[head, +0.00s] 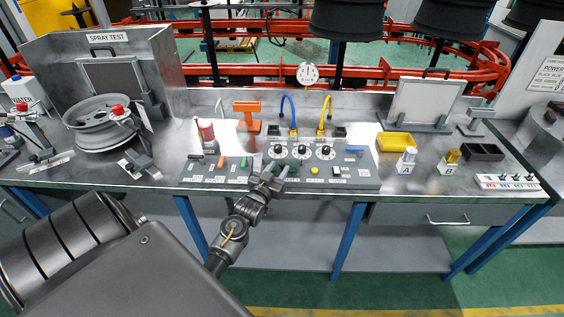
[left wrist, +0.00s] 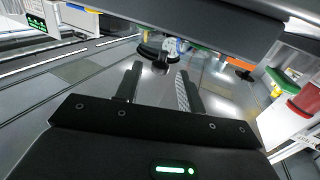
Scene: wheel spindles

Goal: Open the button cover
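A grey control panel (head: 225,178) lies on the metal workbench, with coloured levers, three dials (head: 302,152) and a yellow button (head: 314,170). I cannot make out a button cover for certain; part of the panel is hidden behind my left gripper. My left gripper (head: 266,181) is over the front middle of the panel, between the green lever (head: 243,163) and the yellow button. My right gripper is not in view.
An orange stand (head: 247,115), a blue hose (head: 289,112) and a yellow hose (head: 325,115) rise behind the panel. A wheel rim (head: 96,125) is at left. A yellow tray (head: 397,142) and small bottles (head: 406,160) stand at right. The bench's front edge runs below the panel.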

